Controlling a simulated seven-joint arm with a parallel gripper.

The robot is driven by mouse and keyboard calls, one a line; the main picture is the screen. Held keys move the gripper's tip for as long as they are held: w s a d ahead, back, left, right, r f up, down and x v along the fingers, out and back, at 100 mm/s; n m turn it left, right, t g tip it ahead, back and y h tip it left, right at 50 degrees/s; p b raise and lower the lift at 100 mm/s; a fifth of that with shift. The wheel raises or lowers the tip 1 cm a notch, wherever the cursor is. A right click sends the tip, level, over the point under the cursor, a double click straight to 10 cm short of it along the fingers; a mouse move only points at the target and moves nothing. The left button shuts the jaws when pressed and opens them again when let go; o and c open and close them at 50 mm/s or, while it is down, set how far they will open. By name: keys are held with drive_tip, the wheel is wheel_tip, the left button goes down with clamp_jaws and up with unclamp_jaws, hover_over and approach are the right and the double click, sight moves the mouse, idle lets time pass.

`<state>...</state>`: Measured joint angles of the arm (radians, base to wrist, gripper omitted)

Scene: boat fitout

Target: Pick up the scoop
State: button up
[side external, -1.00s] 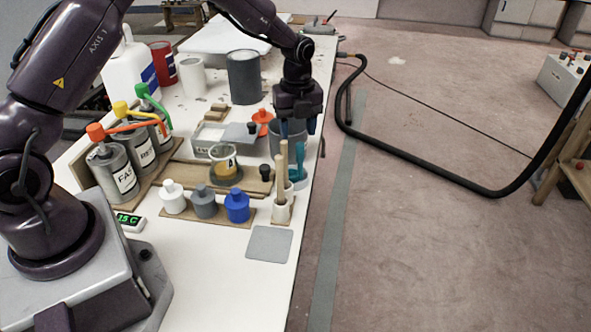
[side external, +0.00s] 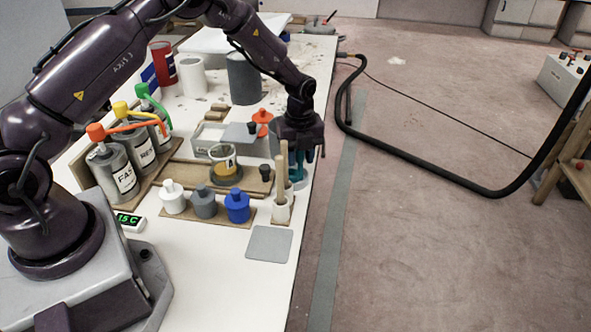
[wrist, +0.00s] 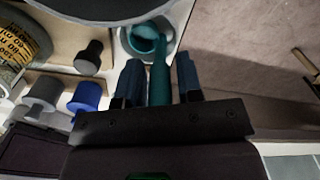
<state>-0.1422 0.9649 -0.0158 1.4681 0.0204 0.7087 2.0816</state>
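The teal scoop (wrist: 158,78) stands with its round end in a small white cup (wrist: 122,42), handle toward my gripper. My gripper (wrist: 160,72) has its two blue fingers on either side of the handle, with a visible gap on each side, so it is open around the scoop. In the side external view my gripper (side external: 305,158) is low over the right edge of the table, and the scoop (side external: 296,172) is partly hidden beneath it. The cup is mostly hidden there.
A holder with wooden sticks (side external: 282,210) stands just in front of the gripper. Small white, grey and blue bottles (side external: 237,207) stand to the left.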

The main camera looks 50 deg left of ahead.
clamp_jaws()
drive_tip(key=shift+r, duration=0.1)
wheel_tip(320, 180, up, 10)
drive_tip(key=shift+f, duration=0.1)
idle(0.6)
